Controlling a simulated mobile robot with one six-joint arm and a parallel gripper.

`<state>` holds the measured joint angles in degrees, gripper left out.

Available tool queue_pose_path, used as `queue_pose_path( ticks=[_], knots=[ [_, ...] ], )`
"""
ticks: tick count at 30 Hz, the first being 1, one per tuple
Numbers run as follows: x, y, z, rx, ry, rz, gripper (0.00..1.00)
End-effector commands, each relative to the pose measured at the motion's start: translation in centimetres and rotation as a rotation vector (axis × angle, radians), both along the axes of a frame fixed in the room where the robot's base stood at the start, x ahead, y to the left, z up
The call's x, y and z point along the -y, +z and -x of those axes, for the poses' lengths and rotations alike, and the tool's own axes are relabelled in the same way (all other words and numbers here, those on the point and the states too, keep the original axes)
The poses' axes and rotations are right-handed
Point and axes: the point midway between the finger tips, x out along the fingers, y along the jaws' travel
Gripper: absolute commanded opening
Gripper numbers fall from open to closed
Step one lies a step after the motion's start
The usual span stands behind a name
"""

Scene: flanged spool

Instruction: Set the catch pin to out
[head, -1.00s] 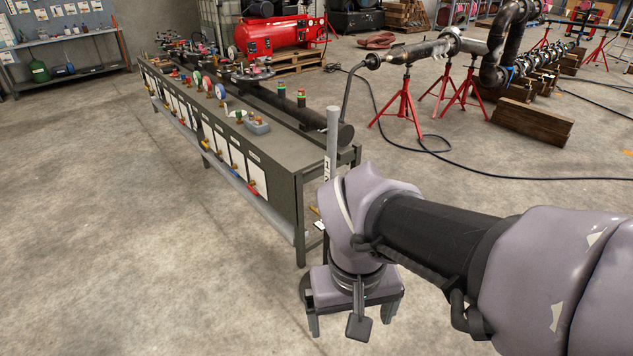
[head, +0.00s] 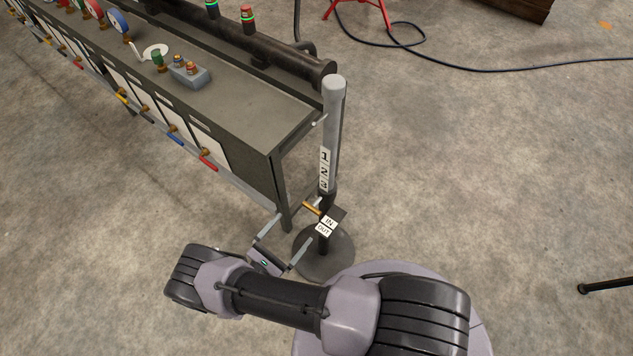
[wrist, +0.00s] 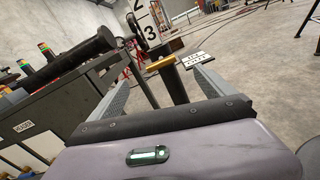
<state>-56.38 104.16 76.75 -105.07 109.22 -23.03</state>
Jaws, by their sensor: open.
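A grey post (head: 333,120) marked 1, 2, 3 stands upright on a round dark base (head: 335,262) beside the bench end. The brass catch pin (head: 312,208) sticks out of the post's left side, below the numbers. A plate labelled IN and OUT (head: 327,226) sits beside it; which position the pin is in I cannot tell. My gripper (head: 294,229) is open and empty, left of the post, its fingers pointing toward the pin. In the wrist view the brass pin (wrist: 160,63) lies crosswise ahead, between the lines of the two fingers. The gripper appears apart from it.
The grey bench (head: 240,110), with a dark pipe, gauges and a small grey box (head: 188,76), stands left of the post, its near leg close to my gripper. A black cable (head: 450,60) and red stand lie behind. The floor to the right is mostly clear.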

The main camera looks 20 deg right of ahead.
Motion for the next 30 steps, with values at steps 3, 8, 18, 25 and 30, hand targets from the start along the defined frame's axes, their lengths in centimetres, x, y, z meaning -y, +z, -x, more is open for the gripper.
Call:
queue_pose_path(
  ticks=[3, 8, 18, 25, 30],
  knots=[
    [2.9, -0.1, -1.9, -0.001, -0.01, 0.001, 0.93],
    [6.4, -0.2, -4.4, -0.002, -0.011, 0.0, 0.93],
    [11.6, -0.1, -8.3, -0.001, -0.008, -0.002, 0.93],
    [12.4, 0.0, -8.9, -0.001, -0.006, -0.002, 0.93],
    [12.4, 0.0, -8.9, -0.001, -0.005, -0.002, 0.93]
  ],
)
